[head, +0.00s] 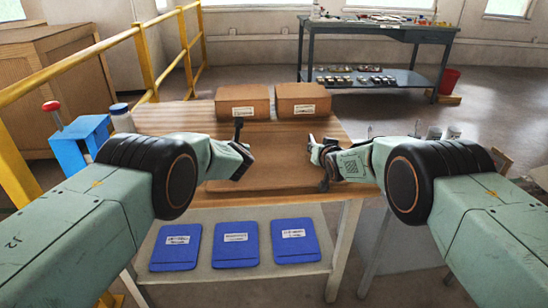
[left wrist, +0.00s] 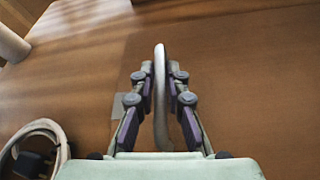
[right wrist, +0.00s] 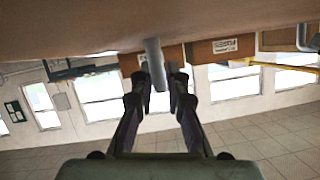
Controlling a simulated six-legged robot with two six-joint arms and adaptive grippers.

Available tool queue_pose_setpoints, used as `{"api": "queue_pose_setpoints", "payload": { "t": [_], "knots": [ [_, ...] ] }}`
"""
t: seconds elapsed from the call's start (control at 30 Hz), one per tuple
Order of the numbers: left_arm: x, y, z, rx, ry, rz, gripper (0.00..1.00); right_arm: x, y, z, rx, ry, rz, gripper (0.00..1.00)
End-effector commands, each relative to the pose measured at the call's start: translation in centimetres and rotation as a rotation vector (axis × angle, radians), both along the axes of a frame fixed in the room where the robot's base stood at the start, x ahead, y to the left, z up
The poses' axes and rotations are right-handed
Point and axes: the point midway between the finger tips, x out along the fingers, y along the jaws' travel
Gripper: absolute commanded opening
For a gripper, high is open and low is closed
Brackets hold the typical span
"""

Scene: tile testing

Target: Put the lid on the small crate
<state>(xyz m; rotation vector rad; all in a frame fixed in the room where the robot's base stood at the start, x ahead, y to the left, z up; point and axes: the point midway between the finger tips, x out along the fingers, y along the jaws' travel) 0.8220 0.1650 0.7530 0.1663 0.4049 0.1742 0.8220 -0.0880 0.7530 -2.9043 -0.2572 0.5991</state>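A flat brown wooden panel (head: 270,180), which may be the lid, lies near the table's front edge. I cannot make out a separate small crate. My left gripper (head: 242,152) is over the panel's left part. In the left wrist view its fingers (left wrist: 160,72) close in on both sides of a thin grey upright handle (left wrist: 160,110). My right gripper (head: 322,162) is at the panel's right side. In the right wrist view, which is upside down, its fingers (right wrist: 162,75) flank a grey bar (right wrist: 155,60); whether they press on it is unclear.
Two labelled cardboard boxes (head: 243,102) (head: 302,101) stand at the table's back. Several blue trays (head: 236,244) lie on the lower shelf. A yellow rail (head: 145,60) runs behind on the left.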

Motion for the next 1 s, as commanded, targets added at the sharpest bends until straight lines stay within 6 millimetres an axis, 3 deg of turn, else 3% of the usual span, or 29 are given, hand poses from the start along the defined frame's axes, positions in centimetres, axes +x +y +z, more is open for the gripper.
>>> {"api": "queue_pose_setpoints", "payload": {
  "t": [0.13,1.0],
  "knots": [
    [0.00,-0.01,0.03,0.000,0.000,0.000,0.00,0.01,0.01,0.02,0.000,0.000,0.000,0.00],
    [0.12,0.00,0.36,0.000,-0.005,0.000,0.00,0.13,-0.01,0.35,0.002,-0.006,-0.001,0.00]
  ]
}}
